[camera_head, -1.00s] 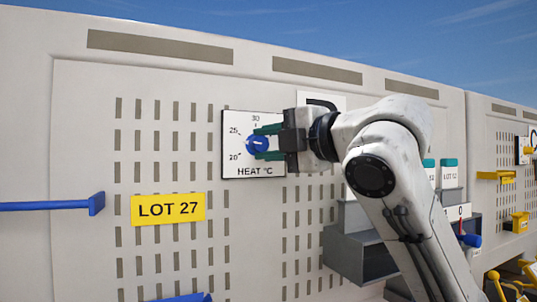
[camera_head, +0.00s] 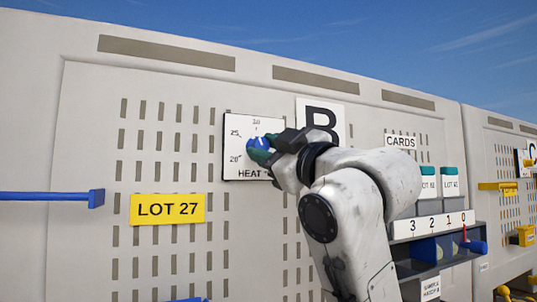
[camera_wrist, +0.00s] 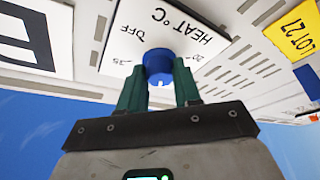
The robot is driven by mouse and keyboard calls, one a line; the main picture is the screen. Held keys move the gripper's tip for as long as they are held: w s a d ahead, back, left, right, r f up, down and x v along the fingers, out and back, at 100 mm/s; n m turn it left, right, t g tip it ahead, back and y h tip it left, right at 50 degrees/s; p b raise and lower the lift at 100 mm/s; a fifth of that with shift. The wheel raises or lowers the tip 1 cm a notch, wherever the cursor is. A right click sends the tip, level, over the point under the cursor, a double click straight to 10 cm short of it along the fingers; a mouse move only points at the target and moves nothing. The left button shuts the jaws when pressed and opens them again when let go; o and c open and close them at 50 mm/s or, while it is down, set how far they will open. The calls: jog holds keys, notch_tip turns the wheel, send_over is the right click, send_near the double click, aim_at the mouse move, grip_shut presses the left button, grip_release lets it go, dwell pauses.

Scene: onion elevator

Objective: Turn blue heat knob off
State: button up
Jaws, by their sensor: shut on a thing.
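The blue heat knob (camera_head: 256,143) sits on a white dial plate (camera_head: 233,125) marked HEAT °C on the panel. The wrist view also shows OFF and 35 on the plate (camera_wrist: 178,25). The knob's exact pointer setting cannot be told.
A yellow LOT 27 sign (camera_head: 167,209) is below left of the dial. A blue bar (camera_head: 50,197) sticks out at far left. A large B sign (camera_head: 322,113) is just right of the dial. A card holder (camera_head: 420,245) stands right of my arm.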

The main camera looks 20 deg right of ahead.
jog(key=m+g+h+p, duration=0.1)
jog(key=m+h, duration=0.3)
jog(key=m, duration=0.7)
jog(key=a+m+g+h+p, duration=0.1)
jog(key=m+h, duration=0.3)
jog(key=m, duration=0.7)
jog(key=m+g+h+p, duration=0.1)
jog(key=m+h, duration=0.3)
jog(key=m, duration=0.7)
jog(key=shift+a+r+g+p, duration=0.4)
jog(key=shift+p, duration=0.3)
jog(key=shift+m+g+p, duration=0.6)
jog(key=shift+m+p, duration=0.25)
jog(key=shift+m, duration=0.95)
jog(key=shift+d, duration=0.1)
jog(key=o, duration=1.1)
jog(key=shift+c, duration=0.2)
jog(key=shift+r, duration=0.1)
